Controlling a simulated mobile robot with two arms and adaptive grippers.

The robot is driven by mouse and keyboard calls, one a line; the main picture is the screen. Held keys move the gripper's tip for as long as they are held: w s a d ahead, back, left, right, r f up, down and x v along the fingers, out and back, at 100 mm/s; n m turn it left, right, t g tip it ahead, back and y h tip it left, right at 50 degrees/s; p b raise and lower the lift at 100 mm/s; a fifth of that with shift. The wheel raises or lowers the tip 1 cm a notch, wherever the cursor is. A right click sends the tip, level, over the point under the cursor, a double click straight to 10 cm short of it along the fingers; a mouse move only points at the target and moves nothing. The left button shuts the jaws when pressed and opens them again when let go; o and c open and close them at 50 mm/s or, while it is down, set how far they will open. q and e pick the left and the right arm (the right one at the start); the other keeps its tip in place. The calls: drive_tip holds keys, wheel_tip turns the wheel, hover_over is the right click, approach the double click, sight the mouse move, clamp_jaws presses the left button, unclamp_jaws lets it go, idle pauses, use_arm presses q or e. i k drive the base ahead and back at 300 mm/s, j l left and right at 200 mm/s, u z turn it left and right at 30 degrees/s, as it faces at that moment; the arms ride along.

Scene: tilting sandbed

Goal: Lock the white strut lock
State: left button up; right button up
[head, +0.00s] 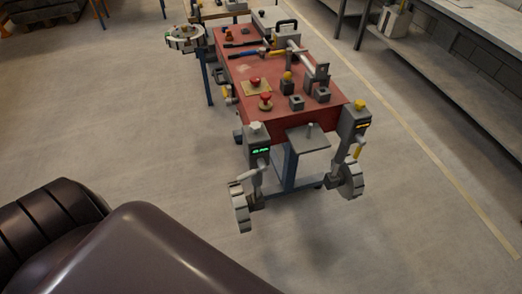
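A small white knob (256,127) sits on top of the grey post with a green display (259,151), at the near left corner of the red-topped bench. It may be the white strut lock, but it is too small to tell whether it is locked. A similar post with an orange display (354,123) and a yellow knob (360,104) stands at the near right corner. Neither of my grippers shows in the head view. Dark rounded parts at the lower left seem to be mine, and nothing of mine touches the bench.
The red bench (240,72) carries red mushroom buttons (265,100), grey blocks and tools. A grey handwheel (241,212) hangs below the left post, and another handwheel (350,180) below the right. A long grey counter (470,95) runs along the right. The floor in front is clear.

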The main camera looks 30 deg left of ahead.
sight(263, 167)
drive_tip(key=u, duration=1.1)
